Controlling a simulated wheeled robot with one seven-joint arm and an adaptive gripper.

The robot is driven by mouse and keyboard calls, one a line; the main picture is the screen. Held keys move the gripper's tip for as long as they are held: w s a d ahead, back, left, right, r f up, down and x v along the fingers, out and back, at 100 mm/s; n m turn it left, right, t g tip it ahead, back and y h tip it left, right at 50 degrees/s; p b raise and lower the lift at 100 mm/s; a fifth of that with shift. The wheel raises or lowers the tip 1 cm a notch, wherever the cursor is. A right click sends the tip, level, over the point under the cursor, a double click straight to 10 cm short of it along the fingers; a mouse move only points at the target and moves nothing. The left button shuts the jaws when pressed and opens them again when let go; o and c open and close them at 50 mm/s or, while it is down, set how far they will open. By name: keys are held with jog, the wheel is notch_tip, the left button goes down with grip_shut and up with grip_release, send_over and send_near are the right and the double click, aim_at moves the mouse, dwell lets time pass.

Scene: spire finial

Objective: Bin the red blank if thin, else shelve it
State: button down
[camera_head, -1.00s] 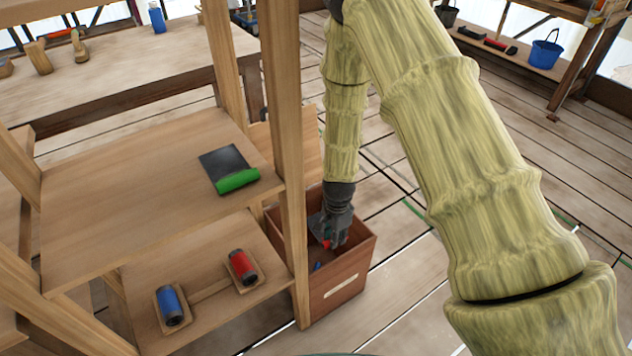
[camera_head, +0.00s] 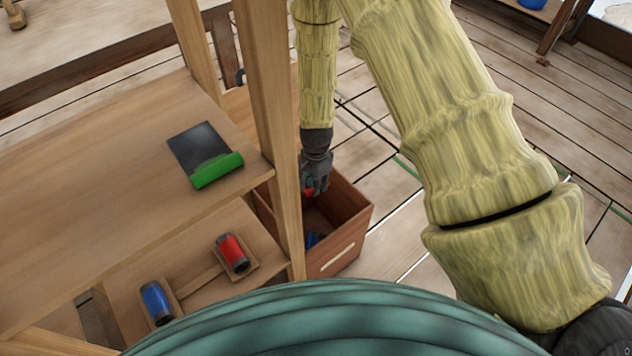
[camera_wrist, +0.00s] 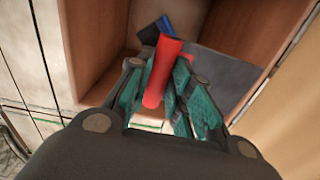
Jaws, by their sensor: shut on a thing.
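My gripper (camera_head: 314,188) points down over the open wooden bin (camera_head: 347,252) in the head view. A bit of the red blank (camera_head: 308,192) also shows in the head view. It is over the bin's opening. The shelf unit (camera_head: 95,190) stands left of the bin.
A dark plate with a green roll (camera_head: 218,170) lies on the upper shelf. On the lower shelf, a red cylinder (camera_head: 233,252) and a blue cylinder (camera_head: 157,302) sit in wooden holders. A shelf post (camera_head: 272,120) stands close to my gripper. Floor right of the bin is clear.

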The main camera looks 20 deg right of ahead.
jog(key=shift+f+b, duration=1)
jog(key=shift+f, duration=0.45)
jog(key=c, duration=1.2)
grip_release()
notch_tip(320, 180, up, 12)
